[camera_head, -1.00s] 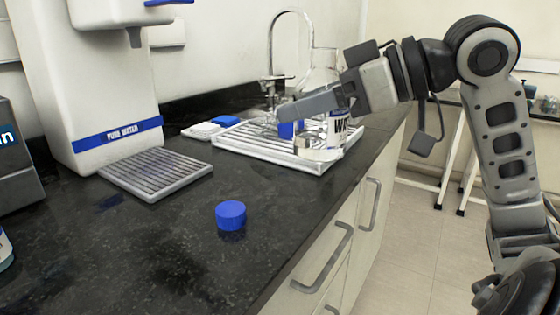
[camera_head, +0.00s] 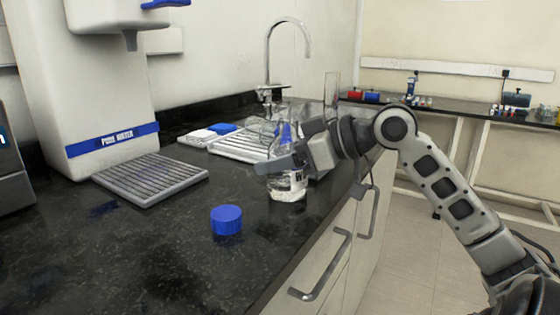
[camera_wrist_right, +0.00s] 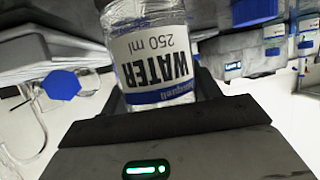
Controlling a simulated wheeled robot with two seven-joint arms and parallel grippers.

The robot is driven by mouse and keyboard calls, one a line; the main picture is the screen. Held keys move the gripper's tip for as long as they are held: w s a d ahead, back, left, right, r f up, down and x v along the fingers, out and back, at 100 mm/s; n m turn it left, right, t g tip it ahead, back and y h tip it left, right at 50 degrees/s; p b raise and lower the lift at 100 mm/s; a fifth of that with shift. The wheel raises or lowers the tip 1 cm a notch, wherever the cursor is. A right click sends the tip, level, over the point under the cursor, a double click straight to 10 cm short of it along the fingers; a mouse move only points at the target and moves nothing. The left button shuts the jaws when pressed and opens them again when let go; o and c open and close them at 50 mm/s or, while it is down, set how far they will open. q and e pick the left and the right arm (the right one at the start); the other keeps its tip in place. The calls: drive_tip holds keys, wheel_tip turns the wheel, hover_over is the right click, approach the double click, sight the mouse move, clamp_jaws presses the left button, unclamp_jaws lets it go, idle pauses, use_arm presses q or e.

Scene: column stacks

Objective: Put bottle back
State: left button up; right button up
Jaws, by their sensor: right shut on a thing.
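A clear bottle (camera_head: 288,187) is held in my right gripper (camera_head: 286,165) over the black counter, in front of the drying rack. In the right wrist view the bottle (camera_wrist_right: 152,50) shows a white label with "WATER 250 ml" and a blue band, between the fingers. The right gripper is shut on it. I cannot tell whether the bottle's base touches the counter. A blue cap (camera_head: 227,220) lies on the counter to the left of the bottle and nearer to me. My left gripper is not in view.
A water dispenser (camera_head: 110,100) with a grey drip grate (camera_head: 150,180) stands at the left. The drying rack (camera_head: 238,147) with glassware is behind the bottle, near the tap (camera_head: 268,60). The counter's front edge runs close at the right. The counter around the cap is clear.

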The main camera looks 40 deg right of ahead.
drive_tip(key=shift+f, duration=0.1)
drive_tip(key=o, duration=1.3)
drive_tip(key=shift+c, duration=0.2)
drive_tip(key=v, duration=1.2)
